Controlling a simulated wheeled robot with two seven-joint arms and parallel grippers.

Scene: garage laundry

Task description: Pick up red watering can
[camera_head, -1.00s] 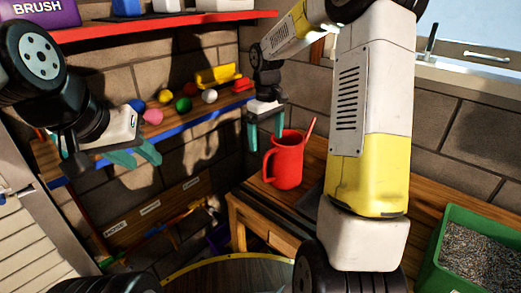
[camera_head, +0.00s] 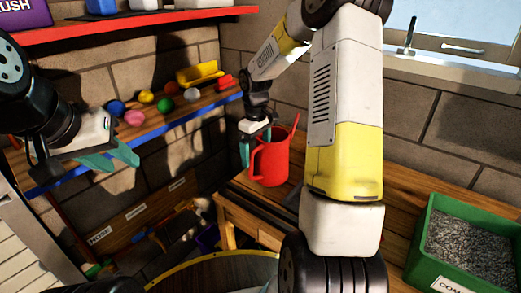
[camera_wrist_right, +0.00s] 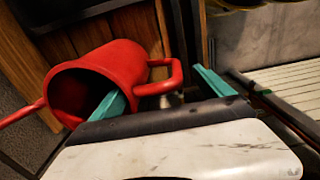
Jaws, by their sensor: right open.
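The red watering can (camera_head: 272,163) stands upright on the wooden bench, its spout rising to the right and its handle on the left. My right gripper (camera_head: 257,150) is open at the can's handle side. In the right wrist view, one teal finger reaches into the mouth of the can (camera_wrist_right: 125,62) and the other is outside beyond the handle, so the near wall and handle lie between the fingers (camera_wrist_right: 160,92). The fingers are not closed on it. My left gripper (camera_head: 110,160) is open and empty in front of the shelf at the left.
The wooden bench (camera_head: 400,178) carries a green bin (camera_head: 418,238) of grey granules at the right. A shelf (camera_head: 62,150) with coloured balls and a yellow scoop (camera_head: 200,74) is behind. A round, yellow-rimmed tub (camera_head: 215,258) is at the bottom. A red shelf (camera_head: 130,24) hangs above.

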